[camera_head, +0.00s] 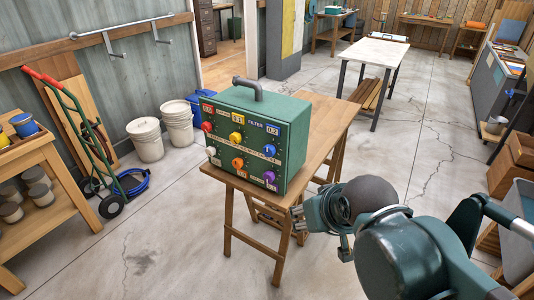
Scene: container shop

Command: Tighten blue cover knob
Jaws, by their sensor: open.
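A green box (286,125) with a grey top handle stands on a wooden trestle table. Its dark front panel carries several coloured knobs and small number labels. The blue knob (269,151) is in the upper row, at the right. The yellow knob (236,137) and red knob (207,127) are left of it. The purple knob (270,177) is below it. My gripper (306,214) is open, to the right of and lower in the picture than the blue knob, and apart from the box. Its fingers are small and partly hidden by my own arm.
The trestle table (318,110) has bare top behind and to the right of the box. A hand truck (80,130), white buckets (148,139) and a side bench (48,166) stand at the left. Wooden crates (512,165) stand at the right. The floor in front is clear.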

